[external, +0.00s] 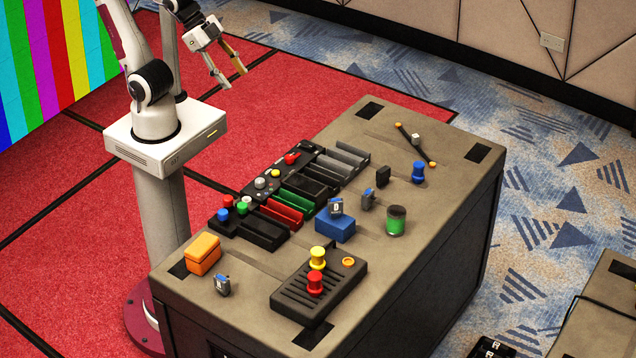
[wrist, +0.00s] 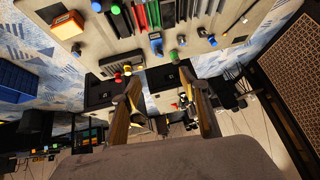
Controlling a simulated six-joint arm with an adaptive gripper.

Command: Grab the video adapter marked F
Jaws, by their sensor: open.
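Several small grey-and-blue adapters are on the case top in the external view. One adapter (external: 222,285) stands near the front left, by the orange box. A second adapter (external: 335,207) is on top of a blue box (external: 336,228). A third adapter (external: 368,199) stands just right of that box. Their letters are too small to read surely, so I cannot tell which is marked F. My gripper (external: 232,78) is open and empty, high up beyond the case and well away from all the adapters. Its fingers also show in the wrist view (wrist: 158,80), with nothing between them.
An orange box (external: 202,254), a slotted dark block (external: 300,291) with red and yellow knobs, a green-and-black cylinder (external: 396,219), a blue knob (external: 418,171) and a black block (external: 382,176) stand on the case. A row of coloured trays (external: 282,211) lines its left side.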

